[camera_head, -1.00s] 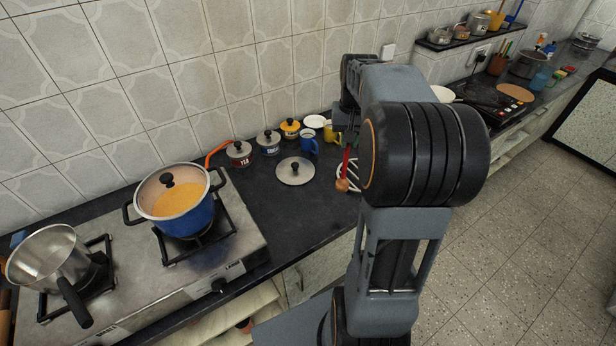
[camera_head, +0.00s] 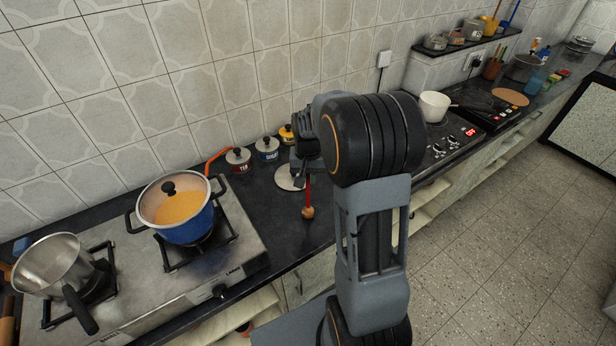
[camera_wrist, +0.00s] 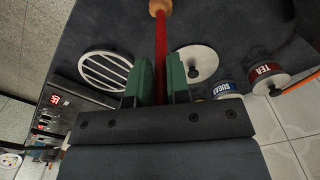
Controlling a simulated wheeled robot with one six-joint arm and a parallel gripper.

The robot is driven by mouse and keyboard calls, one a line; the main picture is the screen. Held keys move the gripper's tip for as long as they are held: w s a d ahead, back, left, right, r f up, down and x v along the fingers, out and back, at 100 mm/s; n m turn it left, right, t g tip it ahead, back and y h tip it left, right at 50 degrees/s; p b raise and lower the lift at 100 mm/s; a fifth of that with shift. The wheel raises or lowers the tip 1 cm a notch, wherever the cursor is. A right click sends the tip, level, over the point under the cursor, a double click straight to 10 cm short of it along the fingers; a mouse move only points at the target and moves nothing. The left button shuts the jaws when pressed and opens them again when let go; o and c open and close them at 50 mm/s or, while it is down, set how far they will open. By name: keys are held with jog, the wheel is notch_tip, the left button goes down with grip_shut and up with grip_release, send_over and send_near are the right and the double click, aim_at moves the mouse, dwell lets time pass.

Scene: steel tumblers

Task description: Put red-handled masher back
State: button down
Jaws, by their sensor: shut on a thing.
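The red-handled masher has a red handle (camera_wrist: 161,45) and a tan wooden end (camera_head: 308,212). My gripper (camera_wrist: 160,82) is shut on the red handle, with a green finger pad on each side of it. In the head view the masher hangs nearly upright below my gripper (camera_head: 305,172), over the dark counter, with the tan end lowest. The masher's other end is hidden by my gripper. I cannot tell how far the tan end is above the counter.
A blue pot (camera_head: 187,232) with a glass lid and a steel saucepan (camera_head: 52,265) stand on the stove. A steel lid (camera_wrist: 194,64), a round slatted rack (camera_wrist: 106,70) and labelled canisters (camera_head: 267,148) are on the counter. A white pot (camera_head: 434,106) stands farther right.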

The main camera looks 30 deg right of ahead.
jog(key=shift+f, duration=0.35)
jog(key=c, duration=1.1)
grip_release()
